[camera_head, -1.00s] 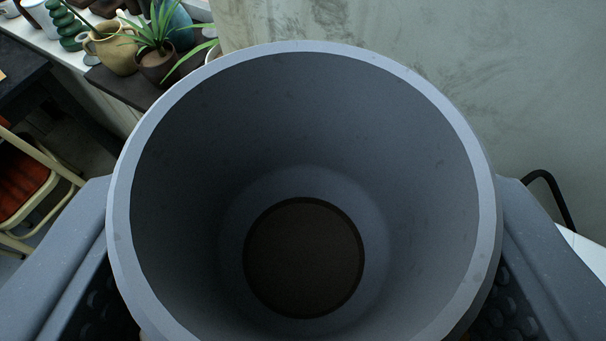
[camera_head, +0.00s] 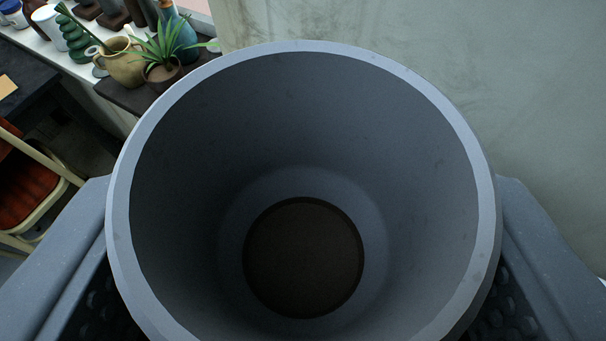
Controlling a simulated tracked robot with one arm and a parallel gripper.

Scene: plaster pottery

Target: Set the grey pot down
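The grey pot (camera_head: 300,110) fills most of the view, and I look down into its open top. Inside it is empty, with a dark brown round patch at its bottom. My gripper (camera_head: 303,270) has one finger on each side of the pot, and both fingers press against its outer wall. The pot keeps the same place between the fingers as before, so it is held. The pot's underside and whatever is below it are hidden.
A shelf (camera_head: 118,95) at upper left holds a tan jug (camera_head: 122,66), a potted plant (camera_head: 160,72), a teal vase (camera_head: 182,40) and other pottery. A red chair (camera_head: 25,185) stands by a dark table (camera_head: 40,95) at left. A bare plaster wall (camera_head: 480,90) fills the right.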

